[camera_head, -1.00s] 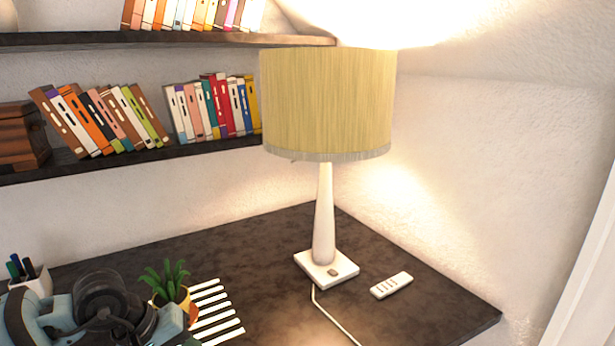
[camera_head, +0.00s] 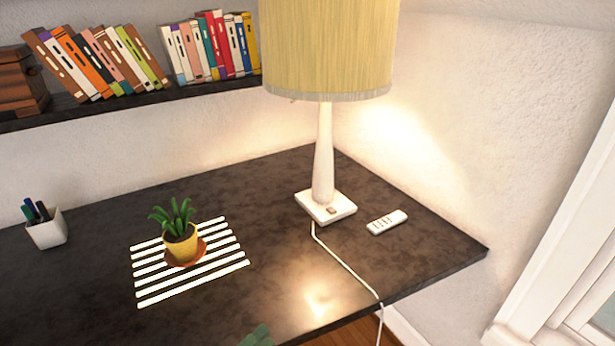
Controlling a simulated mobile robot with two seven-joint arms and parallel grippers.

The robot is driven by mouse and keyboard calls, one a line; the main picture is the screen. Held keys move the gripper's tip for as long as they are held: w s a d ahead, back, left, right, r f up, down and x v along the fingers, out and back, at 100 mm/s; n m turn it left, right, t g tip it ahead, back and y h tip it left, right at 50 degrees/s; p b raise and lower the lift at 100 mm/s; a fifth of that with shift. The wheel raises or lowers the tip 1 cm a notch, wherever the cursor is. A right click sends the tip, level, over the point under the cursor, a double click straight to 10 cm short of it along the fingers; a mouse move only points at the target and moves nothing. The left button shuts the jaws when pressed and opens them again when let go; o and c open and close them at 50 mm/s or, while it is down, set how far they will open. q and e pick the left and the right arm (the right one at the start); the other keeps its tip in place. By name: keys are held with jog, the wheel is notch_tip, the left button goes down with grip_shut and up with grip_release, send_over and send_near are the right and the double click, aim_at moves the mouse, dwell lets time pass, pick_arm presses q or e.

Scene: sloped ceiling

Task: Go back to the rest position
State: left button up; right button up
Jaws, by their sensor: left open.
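Only a small teal piece of my left gripper (camera_head: 257,337) shows at the bottom edge of the head view, in front of the dark desk (camera_head: 90,255). It is open, with nothing seen in it; most of it is cut off by the frame. It is apart from the potted plant (camera_head: 180,240), which stands upright on a white striped mat (camera_head: 222,262). My right gripper is not in view.
A lamp with a yellow shade (camera_head: 325,50) stands on the desk, its white cord (camera_head: 348,267) running over the front edge. A white remote (camera_head: 387,222) lies right of it. A pen cup (camera_head: 47,230) is at left. Shelved books (camera_head: 100,62) are behind.

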pick_arm(q)
jog(key=s+a+f+n+g+y, duration=0.3)
jog(key=s+a+f+n+y, duration=0.2)
jog(key=s+f+n, duration=0.5)
jog(key=s+a+f+n+g+y, duration=0.2)
jog(key=s+a+f+n+y, duration=0.4)
jog(key=s+f+n, duration=0.5)
jog(key=f+n, duration=0.1)
jog(key=n, duration=0.2)
jog(key=shift+s+a+n+g, duration=0.25)
jog(key=shift+n+g, duration=0.15)
jog(key=shift+f, duration=0.1)
